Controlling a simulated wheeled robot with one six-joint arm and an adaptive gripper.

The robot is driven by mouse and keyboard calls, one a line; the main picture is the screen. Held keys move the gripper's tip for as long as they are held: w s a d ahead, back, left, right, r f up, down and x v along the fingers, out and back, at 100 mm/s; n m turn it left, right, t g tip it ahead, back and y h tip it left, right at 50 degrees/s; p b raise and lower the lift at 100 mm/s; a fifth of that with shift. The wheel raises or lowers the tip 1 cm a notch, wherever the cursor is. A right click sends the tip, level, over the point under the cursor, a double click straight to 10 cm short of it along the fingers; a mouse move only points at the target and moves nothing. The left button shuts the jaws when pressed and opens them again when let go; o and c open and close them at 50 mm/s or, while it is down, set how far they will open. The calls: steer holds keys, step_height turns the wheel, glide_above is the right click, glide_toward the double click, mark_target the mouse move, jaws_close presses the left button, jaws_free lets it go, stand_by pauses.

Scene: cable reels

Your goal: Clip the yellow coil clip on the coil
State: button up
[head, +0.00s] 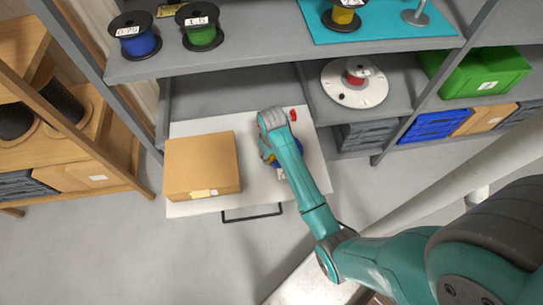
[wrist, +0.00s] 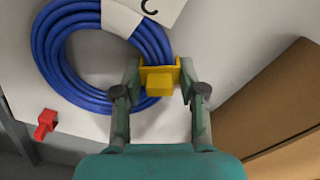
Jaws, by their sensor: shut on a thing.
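The yellow coil clip (wrist: 159,80) is between the two fingers of my gripper (wrist: 160,88) in the wrist view, and the fingers are shut on it. The blue coil (wrist: 52,62) lies flat on the white surface of a pulled-out drawer (head: 185,210). The clip overlaps the coil's right edge in the wrist view; I cannot tell whether it is around the strands or just above them. In the head view my gripper and arm hide most of the coil.
A red clip (wrist: 46,122) lies on the drawer beside the coil. A cardboard box (head: 202,165) stands on the drawer's left side, close to my gripper. A white card (wrist: 150,8) marked C lies at the coil. Shelves with reels (head: 202,30) rise behind.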

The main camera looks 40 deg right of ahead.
steer(key=shift+s+f, duration=0.15)
steer(key=shift+f, duration=0.05)
steer(key=shift+c, duration=0.5)
steer(key=o, duration=1.2)
steer(key=shift+o, duration=0.5)
steer(key=shift+o, duration=1.4)
steer(key=shift+r, duration=3.55)
